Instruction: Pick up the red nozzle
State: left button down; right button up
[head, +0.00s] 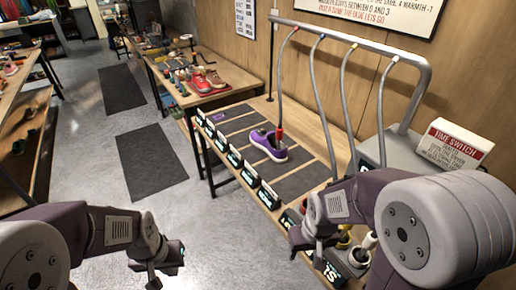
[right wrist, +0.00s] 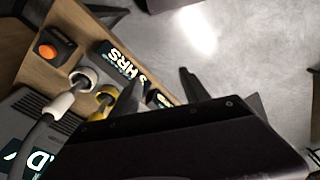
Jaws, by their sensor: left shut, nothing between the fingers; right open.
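The red nozzle (head: 279,134) hangs at the end of the leftmost hose in the head view, its tip at the opening of a purple sneaker (head: 265,147) on the bench; the tip itself is hidden. My right gripper (head: 306,240) is open, low over the bench's front edge, nearer to me than the nozzle and apart from it. In the right wrist view its dark fingers (right wrist: 158,92) stand apart with nothing visible between them. My left gripper (head: 166,268) is shut and empty, over the floor left of the bench.
A yellow nozzle (head: 343,238) and a white nozzle (head: 369,240) stand close by my right arm. Hoses hang from a grey overhead rail (head: 350,38). A time switch box (head: 452,145) is at right. Dark mats (head: 236,127) line the bench, with small lit signs along its front edge.

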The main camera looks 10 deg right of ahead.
aim_at(279, 130)
jog(key=i+j+z, duration=0.15)
jog(key=i+j, duration=0.2)
jog(key=i+j+z, duration=0.1)
jog(key=i+j, duration=0.2)
jog(key=j, duration=0.15)
jog(key=i+j+z, duration=0.15)
jog(key=i+j, duration=0.15)
jog(key=i+j+z, duration=0.1)
jog(key=i+j, duration=0.15)
jog(key=j, duration=0.3)
